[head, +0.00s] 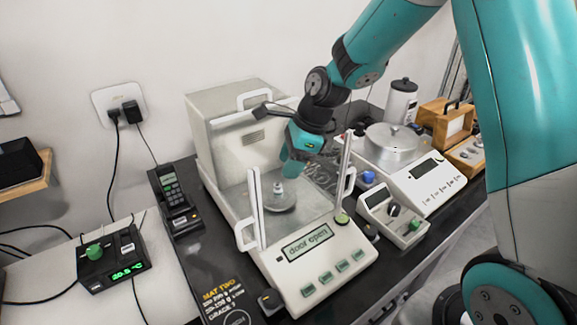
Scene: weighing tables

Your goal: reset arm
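My teal arm comes down from the upper right. My gripper (292,170) is inside the open balance (222,212), above and slightly right of its weighing pan (286,208). A small metal weight (278,189) stands upright on the pan, just left of and below the gripper. The fingers are small and partly hidden, so I cannot tell whether they are open or touching anything. The balance display (307,243) reads "door open".
Clear upright door panels with white handles (246,235) flank the pan closely. To the right are a second scale with a round metal lid (394,145), a small meter (393,215), a white canister (400,102) and wooden boxes (446,122). A handset (174,197) stands left.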

